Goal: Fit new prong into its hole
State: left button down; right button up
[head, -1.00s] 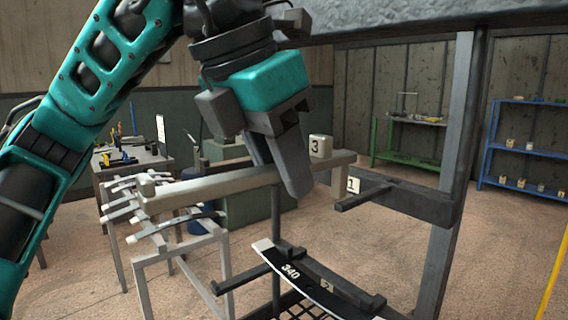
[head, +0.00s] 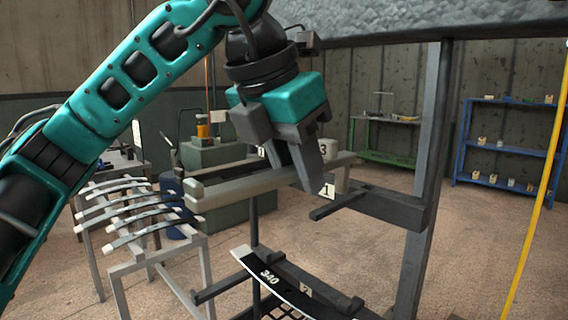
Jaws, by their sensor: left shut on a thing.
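My left gripper (head: 299,172) is shut on a pale grey bar, which appears to be the new prong (head: 235,184). The bar lies roughly level in front of the dark rack (head: 385,206); its blunt end points left and its other end is right of the fingers. A pale block marked 3 (head: 336,149) shows just above the bar's right end; I cannot tell whether it is fixed to it. A fitted dark prong (head: 338,204) sticks out of the rack beside a tag marked 1 (head: 327,190). The hole is not visible. My right gripper is not in view.
A dark leaf spring marked 340 (head: 285,288) lies across lower prongs. A pale stand (head: 150,265) with several springs is at left. A blue shelf (head: 515,146) and green bench (head: 385,157) stand behind. A yellow pole (head: 536,190) rises at right.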

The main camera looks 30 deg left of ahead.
aim_at(324, 151)
pick_arm(q)
jog(key=shift+w+d+r+p, duration=0.1)
jog(key=shift+w+d+p, duration=0.2)
jog(key=shift+w, duration=0.45)
jog(key=shift+w+d+r+p, duration=0.1)
jog(key=shift+w+d+p, duration=0.15)
jog(key=shift+w, duration=0.5)
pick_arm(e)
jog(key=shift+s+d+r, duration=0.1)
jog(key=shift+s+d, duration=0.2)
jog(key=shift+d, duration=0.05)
pick_arm(q)
jog(key=shift+w+d+p, duration=0.3)
jog(key=shift+w+d, duration=0.05)
jog(key=shift+w, duration=0.5)
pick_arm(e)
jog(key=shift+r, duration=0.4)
pick_arm(q)
jog(key=shift+w+d+f+p, duration=0.1)
jog(key=shift+w+d+p, duration=0.2)
jog(key=shift+w, duration=0.35)
jog(key=shift+w+d+p, duration=0.15)
jog(key=shift+w+p, duration=0.1)
jog(key=shift+w, duration=0.4)
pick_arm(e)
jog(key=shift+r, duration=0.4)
